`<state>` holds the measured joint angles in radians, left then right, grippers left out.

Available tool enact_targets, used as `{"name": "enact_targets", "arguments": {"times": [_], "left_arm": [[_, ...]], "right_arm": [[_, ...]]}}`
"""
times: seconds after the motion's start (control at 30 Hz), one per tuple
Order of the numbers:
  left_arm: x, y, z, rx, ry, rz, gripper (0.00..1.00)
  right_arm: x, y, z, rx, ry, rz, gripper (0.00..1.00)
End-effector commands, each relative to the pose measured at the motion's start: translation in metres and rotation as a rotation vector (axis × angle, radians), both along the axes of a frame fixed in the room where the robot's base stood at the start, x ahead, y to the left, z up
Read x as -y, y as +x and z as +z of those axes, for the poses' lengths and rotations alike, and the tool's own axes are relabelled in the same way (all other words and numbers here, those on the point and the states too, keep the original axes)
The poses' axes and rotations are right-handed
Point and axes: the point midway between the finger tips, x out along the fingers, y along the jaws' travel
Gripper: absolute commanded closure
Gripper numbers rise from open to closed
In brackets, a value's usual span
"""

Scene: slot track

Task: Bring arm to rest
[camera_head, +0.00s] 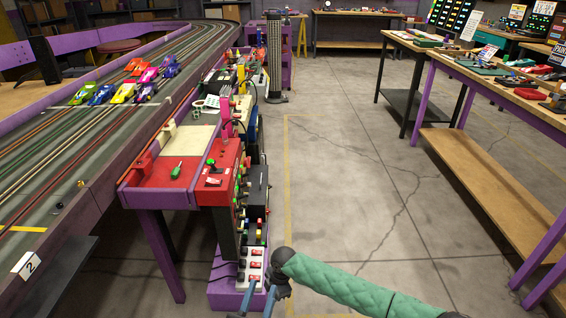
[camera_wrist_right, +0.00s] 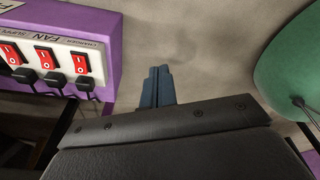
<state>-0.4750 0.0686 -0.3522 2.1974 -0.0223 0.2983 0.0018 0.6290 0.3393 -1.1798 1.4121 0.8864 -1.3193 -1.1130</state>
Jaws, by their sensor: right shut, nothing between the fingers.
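The slot track (camera_head: 110,120) with several toy cars runs along the left. A bench crowded with a red box (camera_head: 175,172) and controls stands beside it. Workbenches (camera_head: 500,88) line the right. The concrete floor (camera_head: 350,170) between is clear.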

Motion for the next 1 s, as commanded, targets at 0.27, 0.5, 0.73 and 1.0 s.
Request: {"name": "enact_targets", "arguments": {"times": [0.27,0.5,0.73,1.0], "left_arm": [[0.000,0.000,0.000,0.000,0.000,0.000,0.64],[0.000,0.000,0.000,0.000,0.000,0.000,0.64],[0.000,0.000,0.000,0.000,0.000,0.000,0.64],[0.000,0.000,0.000,0.000,0.000,0.000,0.64]], "right_arm": [[-0.032,-0.046,0.009,-0.013,0.067,-0.091,1.00],[-0.054,-0.095,0.032,-0.027,0.146,-0.263,1.00],[-0.051,-0.132,0.057,-0.039,0.206,-0.467,1.00],[-0.018,-0.167,0.085,-0.049,0.246,-0.751,1.00]]}}
